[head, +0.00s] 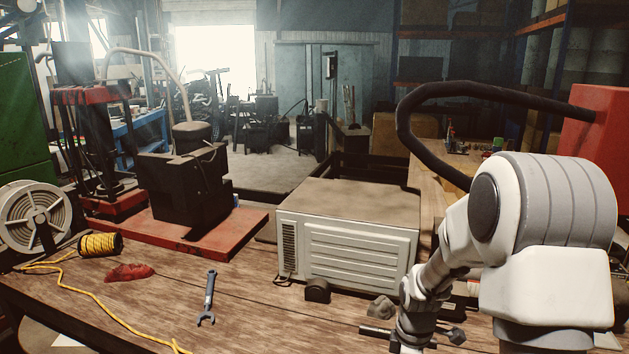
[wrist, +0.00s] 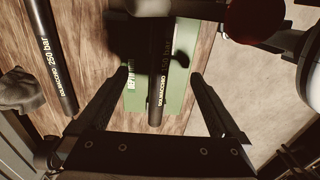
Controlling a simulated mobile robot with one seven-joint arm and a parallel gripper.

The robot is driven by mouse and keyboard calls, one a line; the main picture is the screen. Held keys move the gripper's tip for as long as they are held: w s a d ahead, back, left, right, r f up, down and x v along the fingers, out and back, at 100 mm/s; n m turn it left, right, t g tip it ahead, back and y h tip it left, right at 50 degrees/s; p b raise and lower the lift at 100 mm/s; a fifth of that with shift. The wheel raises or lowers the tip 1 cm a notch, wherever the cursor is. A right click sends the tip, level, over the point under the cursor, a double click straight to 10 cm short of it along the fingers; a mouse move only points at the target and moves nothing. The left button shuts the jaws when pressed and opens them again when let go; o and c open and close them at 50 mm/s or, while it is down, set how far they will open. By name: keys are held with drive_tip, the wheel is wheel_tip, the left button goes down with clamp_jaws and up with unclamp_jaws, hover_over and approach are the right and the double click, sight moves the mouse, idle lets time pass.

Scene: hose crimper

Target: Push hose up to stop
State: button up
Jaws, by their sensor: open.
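In the wrist view, a black hose (wrist: 157,100) with pale lettering ending in "250 bar" runs between the fingers of my gripper (wrist: 160,77). My gripper is open, with a gap on both sides of the hose. The hose lies over a green plate (wrist: 178,105). Its far part is in dark shadow, so I cannot make out its far end or a stop. A second black hose (wrist: 54,55) with the same lettering lies to the left on the wooden bench, outside the fingers. In the head view my arm reaches down at the lower right, and I cannot make out the fingers.
A red ball knob (wrist: 250,18) and dark metal parts stand beyond the right finger. A grey lump (wrist: 15,90) is at the left. On the bench are a grey metal box (head: 348,245), a wrench (head: 208,297), a red cloth (head: 129,272) and a yellow rope spool (head: 100,244).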

drive_tip(key=shift+r+p, duration=2.1)
drive_tip(key=shift+r, duration=1.1)
drive_tip(key=shift+r, duration=0.15)
drive_tip(key=s+a+r+m+t+b, duration=0.1)
drive_tip(key=s+a+r+m+t, duration=0.1)
drive_tip(key=s+r+m, duration=0.5)
drive_tip(key=s+a+r+m+t+b, duration=0.1)
drive_tip(key=s+a+r+m+t, duration=0.1)
drive_tip(key=s+r+m, duration=0.5)
drive_tip(key=s+r+t, duration=0.1)
drive_tip(key=s+r, duration=0.4)
drive_tip(key=r, duration=0.1)
drive_tip(key=shift+a+r+m+t+b, duration=0.2)
drive_tip(key=shift+a+m+t+b, duration=0.1)
drive_tip(key=shift+b, duration=0.1)
